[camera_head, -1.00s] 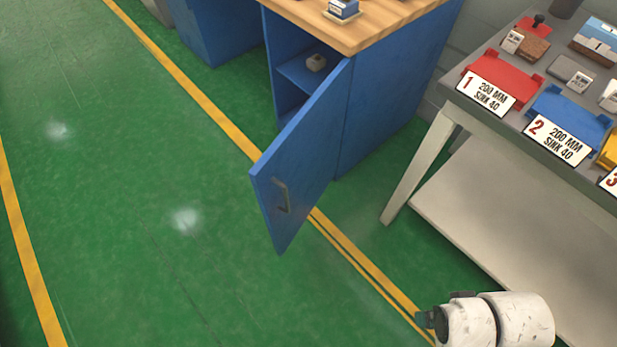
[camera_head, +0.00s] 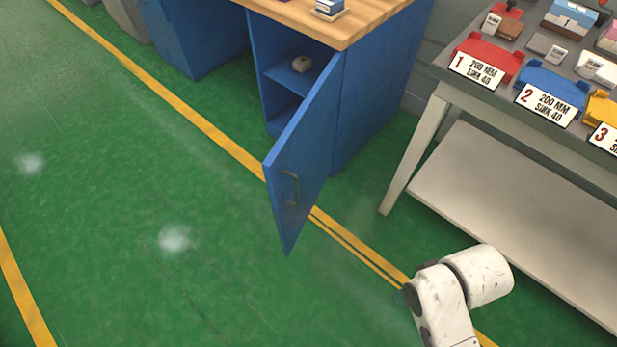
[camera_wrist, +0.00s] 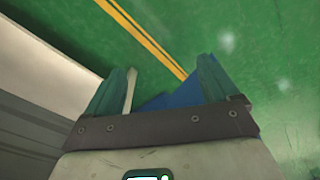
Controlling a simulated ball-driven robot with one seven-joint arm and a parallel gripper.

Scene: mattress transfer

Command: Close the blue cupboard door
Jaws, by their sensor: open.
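In the head view my arm is at the bottom right, apart from the door.
A small grey object (camera_head: 301,64) sits on the cupboard shelf. A wooden worktop (camera_head: 340,22) covers the cupboard. At the right stands a grey table (camera_head: 450,92) with labelled coloured trays and a lower shelf. Green floor with yellow lines (camera_head: 345,243) is clear at left and in front.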

